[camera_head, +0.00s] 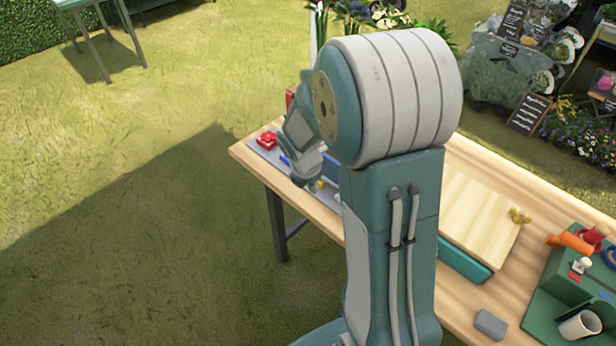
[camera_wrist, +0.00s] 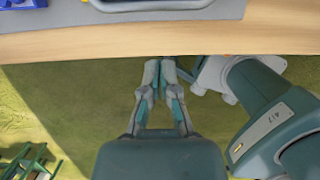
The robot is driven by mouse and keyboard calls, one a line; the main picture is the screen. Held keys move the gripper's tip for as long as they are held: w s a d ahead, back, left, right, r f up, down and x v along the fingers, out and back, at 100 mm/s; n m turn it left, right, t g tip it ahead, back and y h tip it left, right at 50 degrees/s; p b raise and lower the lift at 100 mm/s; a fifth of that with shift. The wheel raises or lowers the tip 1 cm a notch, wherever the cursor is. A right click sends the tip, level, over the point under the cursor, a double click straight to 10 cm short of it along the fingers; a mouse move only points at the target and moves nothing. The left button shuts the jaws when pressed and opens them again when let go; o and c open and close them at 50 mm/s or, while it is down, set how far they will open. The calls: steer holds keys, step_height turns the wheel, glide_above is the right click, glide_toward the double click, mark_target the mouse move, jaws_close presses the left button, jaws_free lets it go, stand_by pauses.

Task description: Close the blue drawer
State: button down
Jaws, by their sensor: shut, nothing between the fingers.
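My gripper (camera_wrist: 160,66) is shut and empty in the wrist view. Its fingertips are close to the table's edge, over the grass side. In the head view my arm blocks the middle of the table, and my gripper (camera_head: 310,183) shows only in part by the left end. A blue part (camera_head: 331,168) shows just right of it, mostly hidden by my arm; I cannot tell whether it is the drawer. A teal box-like part (camera_head: 465,262) sits under a pale wooden board, partly hidden. No drawer opening is clearly visible.
A grey mat (camera_wrist: 218,8) lies along the wooden table (camera_head: 480,298). A blue item (camera_wrist: 22,3) and a grey rounded rim (camera_wrist: 150,12) are on it. A red item (camera_head: 267,140) lies at the left end. A green stand (camera_head: 555,290) and grey block (camera_head: 490,324) are right.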

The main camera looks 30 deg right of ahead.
steer(key=d, duration=0.1)
steer(key=w+d, duration=0.1)
steer(key=d, duration=0.1)
steer(key=shift+w+d+f, duration=0.1)
steer(key=shift+d+f, duration=0.05)
steer(key=shift+f, duration=0.05)
steer(key=w+d, duration=0.1)
steer(key=d, duration=0.3)
steer(key=w+d, duration=0.2)
steer(key=d, duration=0.2)
steer(key=w+d, duration=0.1)
steer(key=d, duration=0.4)
steer(key=shift+w, duration=0.35)
steer(key=shift+a, duration=0.1)
steer(key=shift+r, duration=0.1)
